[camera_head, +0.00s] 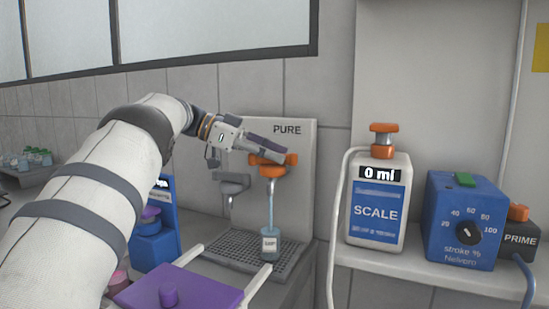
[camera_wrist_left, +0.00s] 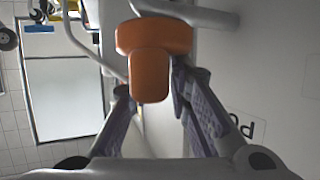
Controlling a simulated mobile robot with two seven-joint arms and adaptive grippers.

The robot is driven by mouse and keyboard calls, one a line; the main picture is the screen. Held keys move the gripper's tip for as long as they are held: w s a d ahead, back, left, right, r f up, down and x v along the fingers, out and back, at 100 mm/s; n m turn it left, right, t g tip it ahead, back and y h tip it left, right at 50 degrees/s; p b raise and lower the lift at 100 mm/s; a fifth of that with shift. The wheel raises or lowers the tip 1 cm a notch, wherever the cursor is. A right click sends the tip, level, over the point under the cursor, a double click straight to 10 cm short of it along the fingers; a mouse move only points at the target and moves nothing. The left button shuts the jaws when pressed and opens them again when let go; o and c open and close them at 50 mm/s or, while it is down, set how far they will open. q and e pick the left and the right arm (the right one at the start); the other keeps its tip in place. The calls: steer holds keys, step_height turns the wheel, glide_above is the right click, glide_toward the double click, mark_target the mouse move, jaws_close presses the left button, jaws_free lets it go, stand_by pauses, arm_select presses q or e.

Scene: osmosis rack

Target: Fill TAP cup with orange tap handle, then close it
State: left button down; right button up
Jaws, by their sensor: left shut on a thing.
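The orange tap handle (camera_head: 273,167) sits on the grey tap in front of the PURE panel (camera_head: 300,165). My left gripper (camera_head: 268,153) reaches in from the left and is shut on the handle. In the left wrist view the handle (camera_wrist_left: 150,70) lies between the two fingers of the gripper (camera_wrist_left: 152,92). My right gripper is out of view.
A second grey tap (camera_head: 232,185) is left of the running one. A scale canister (camera_head: 379,205) reading 0 ml and a blue stroke dial box (camera_head: 464,222) stand on the right shelf. A purple lid (camera_head: 175,288) is at the front, below my arm.

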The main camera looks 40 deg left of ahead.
arm_select(q)
steer(key=shift+d+f, duration=0.15)
steer(key=shift+f, duration=0.1)
